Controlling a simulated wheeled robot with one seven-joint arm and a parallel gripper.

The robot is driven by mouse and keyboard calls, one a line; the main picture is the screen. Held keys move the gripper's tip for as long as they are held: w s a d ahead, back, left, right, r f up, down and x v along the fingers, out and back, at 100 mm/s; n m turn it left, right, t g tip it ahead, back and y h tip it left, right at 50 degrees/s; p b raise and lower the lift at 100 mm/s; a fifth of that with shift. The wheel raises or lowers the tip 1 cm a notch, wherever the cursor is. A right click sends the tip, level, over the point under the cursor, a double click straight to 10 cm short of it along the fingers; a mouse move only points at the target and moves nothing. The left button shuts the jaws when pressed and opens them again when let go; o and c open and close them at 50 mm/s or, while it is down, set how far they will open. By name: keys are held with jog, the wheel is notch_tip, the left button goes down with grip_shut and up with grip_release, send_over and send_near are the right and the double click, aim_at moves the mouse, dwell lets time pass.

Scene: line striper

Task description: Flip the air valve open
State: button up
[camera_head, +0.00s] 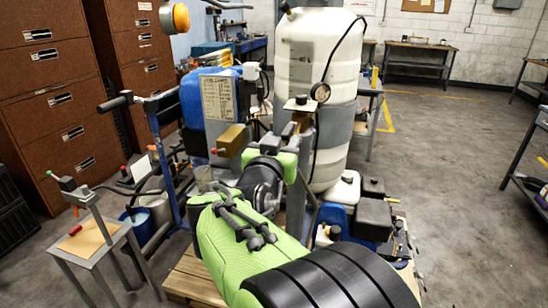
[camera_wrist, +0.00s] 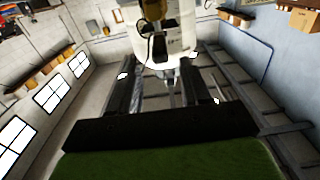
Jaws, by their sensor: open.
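The line striper stands ahead of me, with a white tank (camera_head: 300,55), a pressure gauge (camera_head: 320,93) and a brass-coloured block (camera_head: 232,140) with a small red knob. I cannot tell for sure which fitting is the air valve; no lever is clear. My green arm reaches over the machine in the head view, its wrist in front of the tank. My gripper (camera_wrist: 168,82) is open in the wrist view, its two dark fingers apart and nothing clearly held between them. The white tank (camera_wrist: 178,38) lies beyond the fingertips. My arm hides part of the machine's front.
A small stand (camera_head: 98,238) with a green-handled fitting (camera_head: 60,181) and a red object is at the left. Brown drawer cabinets (camera_head: 45,80) line the left side. A blue tank (camera_head: 205,98) stands behind the brass block. Open floor (camera_head: 445,150) lies to the right.

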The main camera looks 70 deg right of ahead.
jog(key=s+a, duration=0.1)
jog(key=a, duration=0.6)
jog(key=shift+b, duration=0.35)
jog(key=w+a+f+n+t+y+p, duration=0.3)
jog(key=w+a+f+n+t+y, duration=0.15)
jog(key=w+a+f+y, duration=0.45)
jog(key=s+a+f+n+y+p, duration=0.1)
jog(key=a+n+y, duration=0.3)
jog(key=a, duration=0.7)
jog(key=s+a+n+g+y+p, duration=0.1)
jog(key=s+a+n+y+p, duration=0.1)
jog(key=a+n, duration=0.6)
jog(key=s+a+y, duration=0.1)
jog(key=a+y, duration=0.1)
jog(key=a, duration=0.1)
jog(key=shift+s+f+y, duration=0.35)
jog(key=shift+f+y, duration=0.05)
jog(key=shift+g, duration=0.25)
